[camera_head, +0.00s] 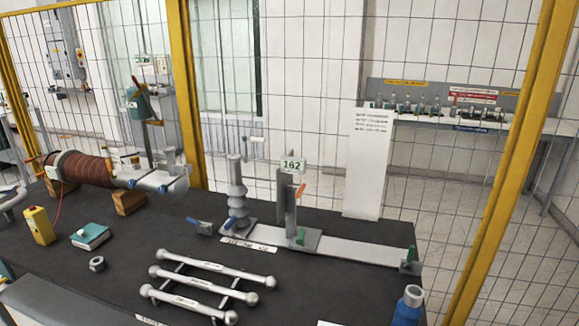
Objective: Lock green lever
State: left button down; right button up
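One green lever (411,253) stands upright at the right end of a flat light-grey bar (350,250) on the dark table. A second green lever (300,237) sits low on the base plate of the upright post labelled 162 (291,205). The view does not show which of the two is the task's lever, or whether either is locked. An orange lever (301,189) is on the side of the same post. Neither of my grippers can be made out in the head view.
Silver rods (210,285) lie on a rack at the front of the dark table (325,290). A ribbed grey insulator (237,190) stands left of the post. A blue part (409,305) is at the front right. Yellow-framed mesh fencing (505,180) rises behind the table.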

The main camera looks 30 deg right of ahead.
aim_at(407, 266)
jog(key=z, duration=1.85)
jog(key=l, duration=0.35)
